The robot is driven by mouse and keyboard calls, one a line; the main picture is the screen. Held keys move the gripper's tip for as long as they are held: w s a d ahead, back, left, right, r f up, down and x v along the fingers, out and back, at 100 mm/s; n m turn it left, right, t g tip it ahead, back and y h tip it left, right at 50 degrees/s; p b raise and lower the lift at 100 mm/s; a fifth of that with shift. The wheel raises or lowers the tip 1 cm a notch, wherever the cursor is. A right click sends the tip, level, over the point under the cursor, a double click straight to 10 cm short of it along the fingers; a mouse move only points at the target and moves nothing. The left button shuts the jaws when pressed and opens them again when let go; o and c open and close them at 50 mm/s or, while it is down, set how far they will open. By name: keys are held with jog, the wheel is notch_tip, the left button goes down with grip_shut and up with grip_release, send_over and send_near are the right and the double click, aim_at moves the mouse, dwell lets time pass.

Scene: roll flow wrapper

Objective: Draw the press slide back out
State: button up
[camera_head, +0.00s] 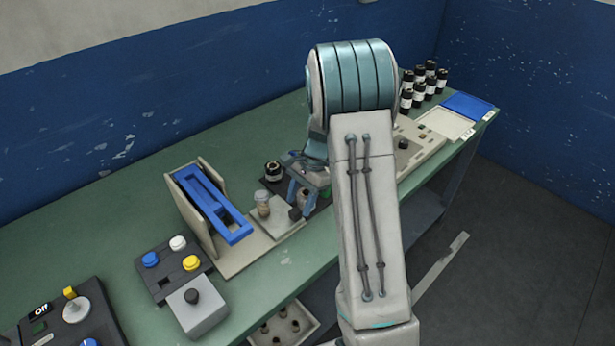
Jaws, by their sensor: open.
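My gripper (303,201) reaches down over the middle of the green bench, its blue-grey fingers apart. Behind and around it my arm hides part of the view. Below and beside the fingers lies a pale flat plate (281,228), which looks like the press slide. A small jar with a tan top (263,204) stands at its left side. A small dark knob (295,214) is just under the fingertips; I cannot tell whether they touch it. A dark base (272,186) lies behind, with a black-and-white jar (273,171) on it.
A beige stand with a sloping blue chute (214,205) rises close on the left. Farther left are a button box (164,271) and a grey box with a black knob (196,306). Several black jars (420,84) and a blue tray (467,107) stand at the far right.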

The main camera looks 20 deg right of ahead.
jog(key=v, duration=1.2)
jog(key=s+a+r+n+t+h, duration=0.1)
jog(key=s+a+n, duration=0.1)
jog(key=s+n, duration=0.2)
jog(key=s+a+r+n+t+h, duration=0.1)
jog(key=s+n, duration=0.4)
jog(key=s, duration=0.6)
jog(key=s+a+r+n+t+h, duration=0.2)
jog(key=s+a+r+n, duration=0.1)
jog(key=s, duration=0.5)
jog(key=shift+s+a+n+t, duration=0.2)
jog(key=shift+a+n+t, duration=0.2)
jog(key=shift+a+n, duration=0.55)
jog(key=shift+a+m, duration=0.2)
jog(key=shift+m, duration=0.05)
